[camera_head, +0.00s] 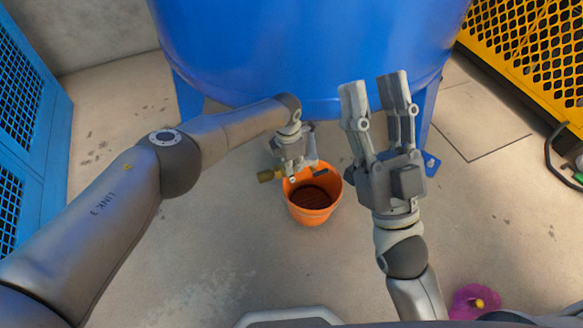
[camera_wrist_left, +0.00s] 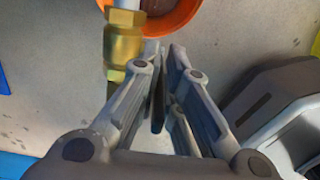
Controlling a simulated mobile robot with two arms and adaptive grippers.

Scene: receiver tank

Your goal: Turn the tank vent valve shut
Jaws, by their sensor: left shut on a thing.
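The tank (camera_head: 310,45) is a big blue vessel on legs at the top of the head view. My left gripper (camera_head: 301,166) is at the valve, over the bucket's back rim. In the left wrist view its fingers are shut on a thin dark handle (camera_wrist_left: 158,100), beside the brass body. The fingers hide part of the handle. My right gripper (camera_head: 374,85) is raised in front of the tank, its fingers apart and empty.
The orange bucket (camera_head: 330,188) stands on the floor under the valve, dark inside. A yellow mesh panel (camera_head: 535,60) is at right, a blue mesh cabinet (camera_head: 55,115) at left. A purple item (camera_head: 462,302) lies at lower right. The floor left of the bucket is clear.

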